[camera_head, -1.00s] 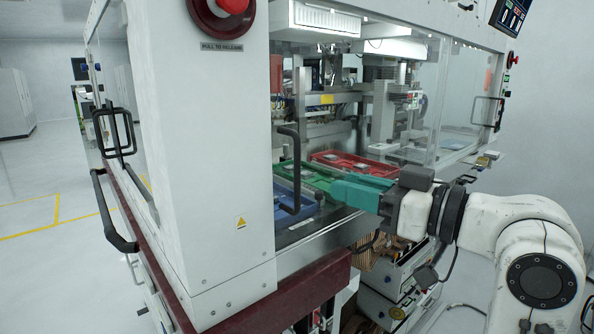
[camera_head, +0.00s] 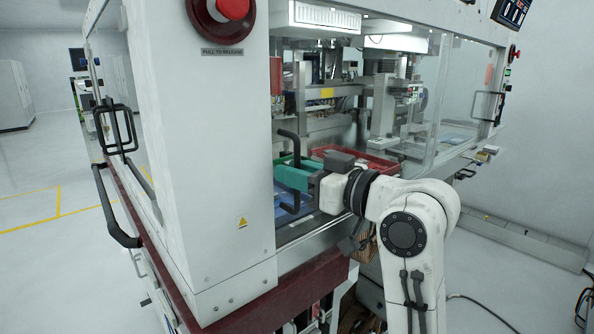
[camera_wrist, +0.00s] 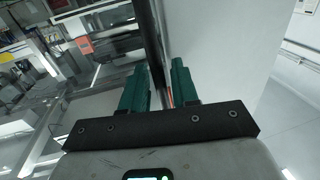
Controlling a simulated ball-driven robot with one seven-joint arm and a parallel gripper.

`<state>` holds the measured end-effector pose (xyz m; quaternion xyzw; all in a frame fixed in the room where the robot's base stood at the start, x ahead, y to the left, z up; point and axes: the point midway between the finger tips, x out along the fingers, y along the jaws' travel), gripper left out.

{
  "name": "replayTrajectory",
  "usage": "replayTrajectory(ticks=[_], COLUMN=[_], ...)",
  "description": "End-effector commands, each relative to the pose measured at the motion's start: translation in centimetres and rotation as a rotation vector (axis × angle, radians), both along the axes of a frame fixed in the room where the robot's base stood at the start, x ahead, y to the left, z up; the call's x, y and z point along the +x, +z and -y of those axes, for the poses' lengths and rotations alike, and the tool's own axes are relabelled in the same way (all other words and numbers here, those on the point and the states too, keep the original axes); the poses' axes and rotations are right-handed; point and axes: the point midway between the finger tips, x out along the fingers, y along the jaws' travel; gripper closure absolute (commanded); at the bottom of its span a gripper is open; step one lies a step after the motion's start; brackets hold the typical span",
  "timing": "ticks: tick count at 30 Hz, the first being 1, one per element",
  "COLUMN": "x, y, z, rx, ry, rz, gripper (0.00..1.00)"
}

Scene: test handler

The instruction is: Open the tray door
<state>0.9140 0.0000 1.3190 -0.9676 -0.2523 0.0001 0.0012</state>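The black door handle (camera_head: 296,150) is an upright bar on the clear sliding door (camera_head: 345,115) at the front of the machine. My gripper (camera_head: 283,176), with teal fingers, reaches leftward to the handle's lower half, and a finger hides part of the bar. In the wrist view the handle (camera_wrist: 152,45) runs between the two fingertips of my gripper (camera_wrist: 158,75). The fingers stand apart, one on each side of the bar, with a gap showing on the right side. Whether either finger touches the bar cannot be told.
Behind the door a red tray (camera_head: 352,160) and a blue tray (camera_head: 290,205) show, partly hidden by my arm. A white machine column (camera_head: 215,150) stands just left of the handle. A dark red ledge (camera_head: 285,285) runs below. The floor to the right is mostly clear.

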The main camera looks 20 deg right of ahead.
Motion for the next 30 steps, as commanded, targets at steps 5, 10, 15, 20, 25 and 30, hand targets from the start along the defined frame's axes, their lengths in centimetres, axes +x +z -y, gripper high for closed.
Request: replayTrajectory(ticks=[5,10,15,20,25,30], x=[-0.02,-0.03,-0.04,-0.04,-0.05,0.07], y=[-0.01,-0.02,-0.02,-0.03,-0.04,-0.05], z=[0.0,0.01,0.0,0.0,0.02,0.42], rx=[0.0,0.0,0.0,0.0,0.0,0.0], ry=[0.0,0.0,0.001,0.001,0.001,0.0], rz=[0.0,0.0,0.0,-0.001,-0.001,-0.001], gripper=[0.74,0.91,1.0,1.0,1.0,1.0])
